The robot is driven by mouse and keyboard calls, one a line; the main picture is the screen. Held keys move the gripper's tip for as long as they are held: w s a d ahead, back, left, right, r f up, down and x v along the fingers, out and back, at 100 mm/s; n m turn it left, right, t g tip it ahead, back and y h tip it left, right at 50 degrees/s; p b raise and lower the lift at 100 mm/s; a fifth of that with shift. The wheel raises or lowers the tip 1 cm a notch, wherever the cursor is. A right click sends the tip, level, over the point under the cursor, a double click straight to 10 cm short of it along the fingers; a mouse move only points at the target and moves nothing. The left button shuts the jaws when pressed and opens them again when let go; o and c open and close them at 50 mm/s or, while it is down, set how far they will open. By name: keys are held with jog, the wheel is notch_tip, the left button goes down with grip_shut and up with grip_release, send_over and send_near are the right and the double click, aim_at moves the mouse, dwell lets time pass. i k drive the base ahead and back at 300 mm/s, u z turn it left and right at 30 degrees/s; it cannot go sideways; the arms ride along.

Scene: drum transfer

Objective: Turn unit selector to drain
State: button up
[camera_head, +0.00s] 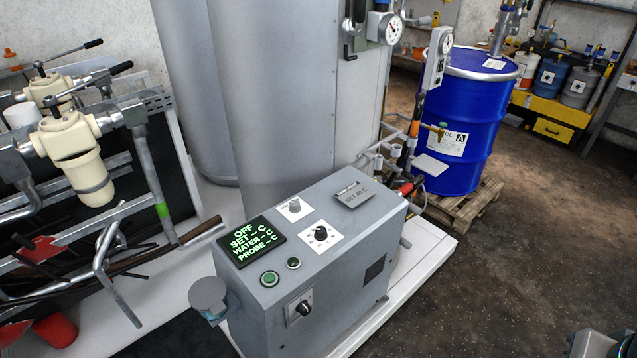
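A grey control unit (345,262) stands low in front of me. On its top, a black display (251,241) reads in green: OFF, SET – C, WATER – C, PROBE – C. A black rotary knob (320,234) sits on a white dial plate on the top. Another black rotary knob (303,308) is on a light plate on the front face. The markings by both knobs are too small to read, so I cannot tell which is the unit selector or where it points.
A green button (270,279) and a small dark button (293,263) sit beside the knobs. A grey cylindrical part (208,295) juts out at the unit's left. A blue drum (468,120) stands on a pallet behind.

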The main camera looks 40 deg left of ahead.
aim_at(295, 207)
jog(key=u, duration=0.45)
jog(key=i, duration=0.85)
jog(key=u, duration=1.4)
jog(key=i, duration=0.45)
jog(key=u, duration=0.4)
